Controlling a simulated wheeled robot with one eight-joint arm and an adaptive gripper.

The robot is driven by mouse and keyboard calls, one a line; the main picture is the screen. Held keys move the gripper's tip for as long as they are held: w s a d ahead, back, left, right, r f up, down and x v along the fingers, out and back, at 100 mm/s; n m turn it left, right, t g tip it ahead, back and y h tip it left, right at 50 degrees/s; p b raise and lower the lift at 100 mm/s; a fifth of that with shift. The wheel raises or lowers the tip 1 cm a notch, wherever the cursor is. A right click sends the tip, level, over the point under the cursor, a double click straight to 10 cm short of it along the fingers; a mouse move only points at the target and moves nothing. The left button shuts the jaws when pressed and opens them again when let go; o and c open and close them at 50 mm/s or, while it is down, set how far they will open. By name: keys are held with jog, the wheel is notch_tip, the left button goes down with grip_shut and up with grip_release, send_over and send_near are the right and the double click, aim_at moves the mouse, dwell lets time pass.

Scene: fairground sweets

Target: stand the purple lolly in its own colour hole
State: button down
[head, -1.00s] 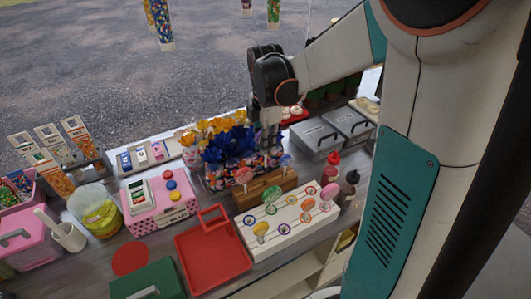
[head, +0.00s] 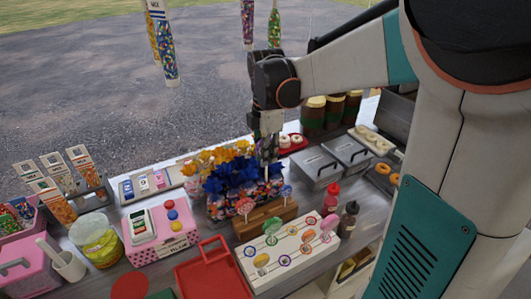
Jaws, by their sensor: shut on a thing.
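My gripper (head: 268,155) is above the heap of wrapped sweets, behind the wooden block. It points down and is shut on a thin thing, which I take to be the purple lolly; its head and colour are hard to make out against the sweets. The white board (head: 292,272) stands in front, with coloured rings around its holes, including bluish or purple ones at the near left.
Grey lidded boxes (head: 318,166) and sweets (head: 235,185) lie behind.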

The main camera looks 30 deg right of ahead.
jog(key=shift+w+d+r+p, duration=0.15)
jog(key=shift+r+p, duration=0.4)
jog(key=shift+p, duration=1)
jog(key=shift+w+a+r+p, duration=0.15)
jog(key=shift+r+p, duration=0.4)
jog(key=shift+p, duration=1)
notch_tip(320, 180, up, 4)
jog(key=p, duration=1.5)
jog(key=shift+s, duration=0.15)
jog(key=shift+s+r+p, duration=0.1)
jog(key=shift+r+p, duration=0.1)
jog(key=shift+p, duration=0.6)
jog(key=shift+s+f, duration=0.1)
